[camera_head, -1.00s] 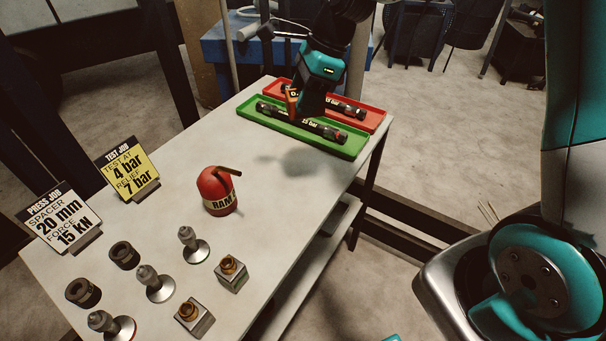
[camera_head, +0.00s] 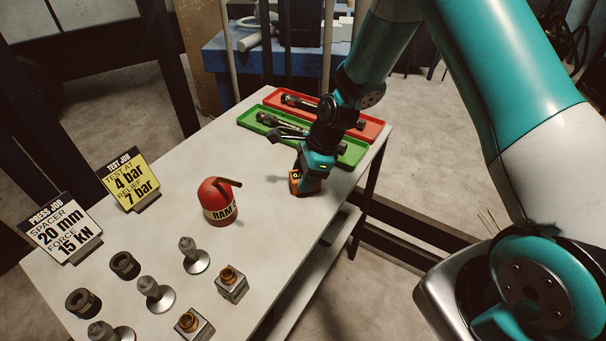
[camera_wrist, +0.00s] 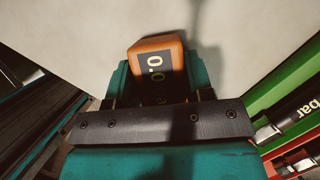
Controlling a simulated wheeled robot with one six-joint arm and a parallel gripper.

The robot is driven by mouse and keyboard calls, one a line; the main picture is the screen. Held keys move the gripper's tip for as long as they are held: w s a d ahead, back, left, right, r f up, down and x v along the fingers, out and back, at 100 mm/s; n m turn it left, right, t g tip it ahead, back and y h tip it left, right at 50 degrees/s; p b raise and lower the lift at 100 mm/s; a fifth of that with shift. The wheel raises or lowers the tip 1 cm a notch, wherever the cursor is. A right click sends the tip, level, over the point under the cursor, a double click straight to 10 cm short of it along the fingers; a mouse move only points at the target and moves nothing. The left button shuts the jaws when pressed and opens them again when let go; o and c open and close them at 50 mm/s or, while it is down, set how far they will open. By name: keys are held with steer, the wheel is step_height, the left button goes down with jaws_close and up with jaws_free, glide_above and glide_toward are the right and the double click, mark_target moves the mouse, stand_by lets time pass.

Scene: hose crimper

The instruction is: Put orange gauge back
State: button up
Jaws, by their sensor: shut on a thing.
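The orange gauge (camera_head: 297,176) is a small block with a dark display. My gripper (camera_head: 305,180) is shut on it, over the right part of the table, in front of the green tray. In the wrist view the gauge (camera_wrist: 156,62) sits between the fingers and its display reads with a "0". The gauge is at or just above the table top; I cannot tell whether it touches. Part of it is hidden by my gripper.
A green tray (camera_head: 352,153) and a red tray (camera_head: 372,130) each hold a dark hose. A red RAM unit (camera_head: 216,203) stands to the left. Fittings, rings and two job signs, one yellow (camera_head: 130,181), fill the left end. The table between RAM and gripper is clear.

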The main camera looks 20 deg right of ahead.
steer(key=o, duration=1.2)
steer(key=shift+f, duration=0.15)
steer(key=shift+d+r, duration=0.15)
steer(key=shift+r, duration=0.35)
steer(key=w+b+v, duration=0.1)
steer(key=v, duration=1)
steer(key=s+a+r+n, duration=0.3)
steer(key=s+r+n, duration=0.1)
steer(key=s+n, duration=0.4)
steer(key=s+a+r+n, duration=0.3)
steer(key=s+r+n, duration=0.2)
steer(key=s+n, duration=0.3)
steer(key=s+a+r+n, duration=0.3)
steer(key=s+r+n, duration=0.2)
steer(key=s+n, duration=0.4)
steer(key=shift+n+g, duration=0.3)
steer(key=shift+n, duration=0.7)
